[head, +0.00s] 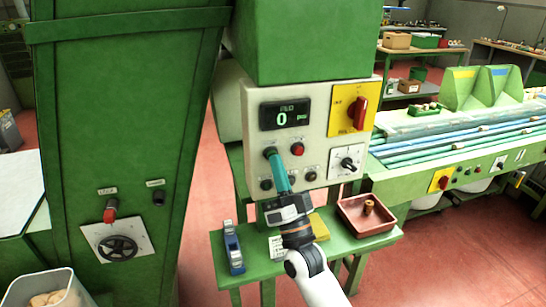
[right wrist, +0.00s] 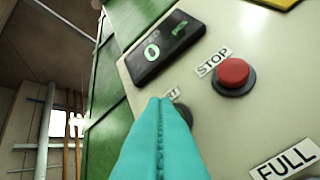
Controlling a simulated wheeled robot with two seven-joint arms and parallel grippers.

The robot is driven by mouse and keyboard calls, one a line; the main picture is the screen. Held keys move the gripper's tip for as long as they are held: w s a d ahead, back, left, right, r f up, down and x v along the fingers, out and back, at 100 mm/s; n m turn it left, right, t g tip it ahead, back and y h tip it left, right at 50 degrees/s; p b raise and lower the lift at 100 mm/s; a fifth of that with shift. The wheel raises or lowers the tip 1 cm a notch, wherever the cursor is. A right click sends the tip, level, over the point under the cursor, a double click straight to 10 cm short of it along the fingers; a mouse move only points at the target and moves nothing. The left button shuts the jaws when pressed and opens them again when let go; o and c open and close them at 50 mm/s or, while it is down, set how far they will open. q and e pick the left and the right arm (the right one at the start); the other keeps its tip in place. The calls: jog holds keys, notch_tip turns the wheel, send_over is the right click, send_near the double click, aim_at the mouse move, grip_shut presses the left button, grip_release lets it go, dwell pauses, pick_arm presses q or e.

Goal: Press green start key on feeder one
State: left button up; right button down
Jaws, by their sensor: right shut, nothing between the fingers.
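The feeder's cream control panel (head: 318,133) carries a display (head: 287,115) reading 0 and a red stop button (head: 298,149), which also shows in the right wrist view (right wrist: 233,74). My right gripper (head: 273,160) is shut and empty, its teal fingers pointing at the panel left of the stop button. In the right wrist view its tips (right wrist: 160,104) cover most of the start key; only a dark edge of the key (right wrist: 184,113) and the end of its label show. I cannot tell whether the tips touch the key. My left gripper is not in view.
A yellow plate with a red rotary switch (head: 356,108) and a black knob (head: 347,163) sit right of the buttons. Below, a green shelf holds a red tray (head: 384,222) with a cork and a blue tool (head: 233,249). A green cabinet (head: 120,130) stands left.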

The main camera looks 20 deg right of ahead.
jog(key=shift+w, duration=0.2)
jog(key=shift+s, duration=0.1)
dwell(0.4)
jog(key=shift+s, duration=0.75)
jog(key=shift+s+p, duration=0.1)
jog(key=shift+p, duration=0.2)
jog(key=s+p, duration=0.1)
jog(key=s, duration=0.3)
jog(key=shift+s, duration=0.4)
jog(key=shift+f, duration=0.1)
